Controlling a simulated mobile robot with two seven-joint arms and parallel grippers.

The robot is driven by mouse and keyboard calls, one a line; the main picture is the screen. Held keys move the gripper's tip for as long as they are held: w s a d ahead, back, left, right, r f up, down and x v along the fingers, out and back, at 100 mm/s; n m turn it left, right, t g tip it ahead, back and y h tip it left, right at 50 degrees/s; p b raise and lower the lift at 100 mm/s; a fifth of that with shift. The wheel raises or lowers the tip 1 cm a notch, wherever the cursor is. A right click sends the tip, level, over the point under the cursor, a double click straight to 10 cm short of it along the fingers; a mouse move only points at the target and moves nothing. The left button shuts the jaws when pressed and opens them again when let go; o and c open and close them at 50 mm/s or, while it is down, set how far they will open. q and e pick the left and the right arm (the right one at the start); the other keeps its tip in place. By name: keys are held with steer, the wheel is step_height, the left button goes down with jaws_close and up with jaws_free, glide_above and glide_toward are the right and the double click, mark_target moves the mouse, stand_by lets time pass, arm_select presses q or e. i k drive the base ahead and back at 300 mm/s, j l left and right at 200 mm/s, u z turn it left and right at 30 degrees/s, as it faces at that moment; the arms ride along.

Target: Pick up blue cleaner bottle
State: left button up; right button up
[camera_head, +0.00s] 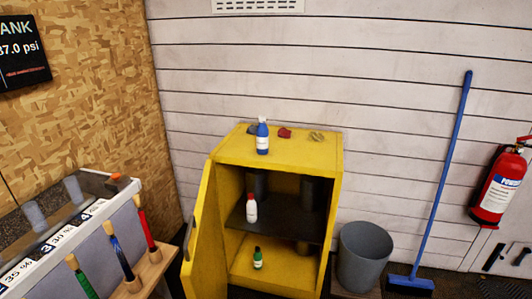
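A blue bottle (262,137) with a white label and a light cap stands upright on top of the yellow cabinet (300,153), near its front edge. Neither of my grippers is in this view. Nothing touches the bottle.
The cabinet door (201,235) stands open to the left. Inside are a white bottle with a red cap (251,209), a small green bottle (257,259) and dark containers. A red item (284,133) lies near the blue bottle. A grey bin (362,256) and blue broom (441,183) stand right.

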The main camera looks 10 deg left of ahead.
mark_target(262, 131)
steer(key=i+l+u, duration=0.25)
steer(key=i+l, duration=0.25)
steer(key=l, duration=0.2)
steer(key=i+l+u, duration=0.15)
steer(key=i+l, duration=0.1)
steer(key=l, duration=0.1)
